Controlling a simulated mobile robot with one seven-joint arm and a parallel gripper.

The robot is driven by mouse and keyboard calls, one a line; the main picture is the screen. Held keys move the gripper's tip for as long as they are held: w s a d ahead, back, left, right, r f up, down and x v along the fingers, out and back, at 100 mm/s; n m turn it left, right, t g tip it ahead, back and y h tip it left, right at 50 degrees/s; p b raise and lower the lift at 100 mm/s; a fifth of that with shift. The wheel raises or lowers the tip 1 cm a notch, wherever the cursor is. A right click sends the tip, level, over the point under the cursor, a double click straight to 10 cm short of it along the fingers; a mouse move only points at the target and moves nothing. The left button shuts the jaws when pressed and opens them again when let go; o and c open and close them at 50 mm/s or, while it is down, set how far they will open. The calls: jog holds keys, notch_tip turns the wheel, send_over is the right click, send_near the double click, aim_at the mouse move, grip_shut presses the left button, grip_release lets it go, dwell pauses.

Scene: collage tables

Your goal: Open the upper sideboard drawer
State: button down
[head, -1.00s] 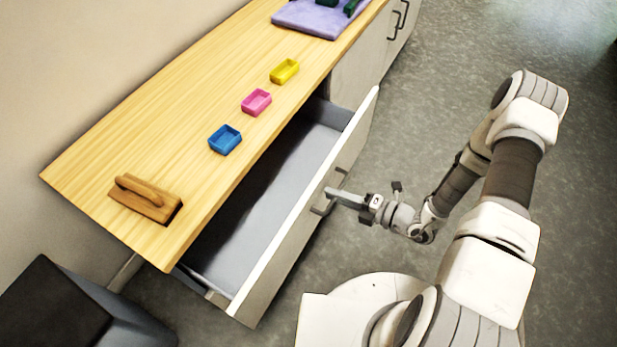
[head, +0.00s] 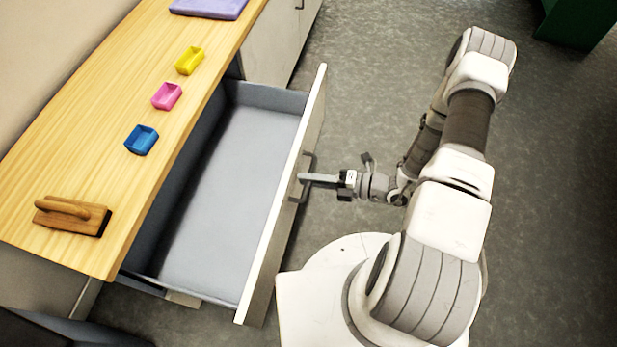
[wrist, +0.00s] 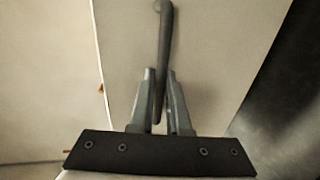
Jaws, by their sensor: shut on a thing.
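The upper sideboard drawer (head: 225,175) stands pulled well out from under the wooden top in the head view. Its grey inside is empty. Its front panel (head: 283,200) has a dark bar handle (head: 309,163). My gripper (head: 305,178) is at the handle, in front of the drawer's front panel. In the wrist view the two fingers (wrist: 158,105) are closed around the handle bar (wrist: 165,40), which runs up between them. The drawer front fills much of that view behind the fingers.
The sideboard top (head: 110,110) carries a blue tray (head: 141,140), a pink tray (head: 167,96), a yellow tray (head: 189,61), a wooden block with a handle (head: 72,216) and a purple board (head: 208,8). A green object (head: 578,22) stands at the far right. Floor right of my arm is clear.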

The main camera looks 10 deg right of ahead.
jog(key=shift+d, duration=0.1)
dwell(0.3)
jog(key=c, duration=0.9)
grip_release()
jog(key=p+v, duration=0.3)
jog(key=v, duration=1.4)
jog(key=shift+s+d, duration=0.2)
